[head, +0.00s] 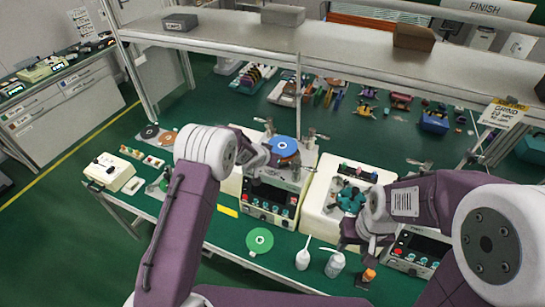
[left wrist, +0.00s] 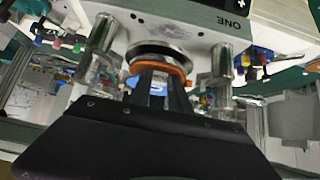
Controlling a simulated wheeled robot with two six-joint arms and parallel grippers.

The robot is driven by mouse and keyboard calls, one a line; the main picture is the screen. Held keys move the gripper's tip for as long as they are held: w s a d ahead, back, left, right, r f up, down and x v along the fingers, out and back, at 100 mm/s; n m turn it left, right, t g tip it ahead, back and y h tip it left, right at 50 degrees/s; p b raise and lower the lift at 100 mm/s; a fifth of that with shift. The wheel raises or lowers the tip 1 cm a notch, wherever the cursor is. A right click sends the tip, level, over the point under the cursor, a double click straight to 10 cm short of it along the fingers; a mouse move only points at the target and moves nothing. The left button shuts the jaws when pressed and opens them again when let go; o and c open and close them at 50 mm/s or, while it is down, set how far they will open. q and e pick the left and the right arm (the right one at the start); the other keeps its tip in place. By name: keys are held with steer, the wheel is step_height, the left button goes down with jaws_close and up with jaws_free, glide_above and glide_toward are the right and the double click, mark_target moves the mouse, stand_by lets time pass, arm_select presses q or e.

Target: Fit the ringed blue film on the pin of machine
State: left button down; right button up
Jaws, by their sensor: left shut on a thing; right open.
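The blue film (head: 283,145) shows as a blue disc with an orange edge at the top of the middle machine (head: 268,208). My left gripper (head: 268,153) is at its left edge and is shut on it. In the left wrist view, the fingers (left wrist: 160,92) reach to an orange ring (left wrist: 158,68), with a bit of blue film (left wrist: 133,81) behind. A round metal part (left wrist: 160,50) is close above the ring. The pin is hidden, so I cannot tell whether the film is on it. My right gripper (head: 352,238) is open near the front edge.
A green disc (head: 260,240) and white bottles (head: 303,258) are on the front of the green table. A second machine (head: 328,200) with a teal part (head: 350,198) stands to the right. Clear posts (left wrist: 98,50) flank the left fingers. A shelf (head: 345,50) spans above.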

stand_by(0.4)
arm_select(q)
steer(key=shift+f+b, duration=0.85)
steer(key=shift+f, duration=0.3)
steer(key=c, duration=1.1)
jaws_free()
steer(key=shift+c, duration=0.2)
steer(key=v, duration=0.9)
steer(key=shift+b, duration=0.45)
steer(key=shift+r, duration=0.1)
